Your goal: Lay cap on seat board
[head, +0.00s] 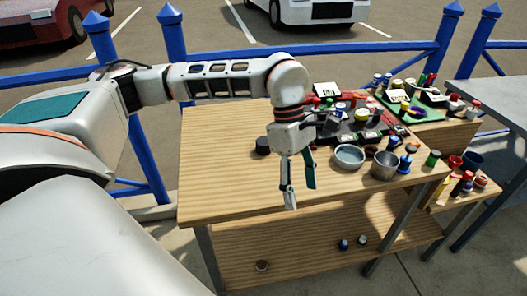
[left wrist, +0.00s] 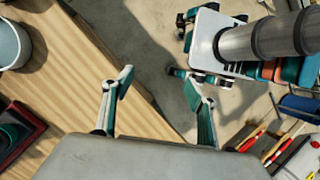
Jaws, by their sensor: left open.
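My left gripper (head: 299,186) is open and empty, fingers pointing down over the front part of the wooden table top (head: 225,190). In the left wrist view its two fingers (left wrist: 158,105) stand apart, with the table edge and the floor between them. A small dark round object (head: 262,145) lies on the table just left of the gripper; I cannot tell if it is the cap. A small brownish round piece (head: 261,265) lies on the lower wooden board (head: 300,262). I cannot tell which board is the seat board. My right gripper is not in view.
A metal bowl (head: 349,156) and a grey pot (head: 384,165) stand right of the gripper. A dark tray (head: 350,130) and a green tray (head: 415,108) with several small items lie behind. The table's left side is clear.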

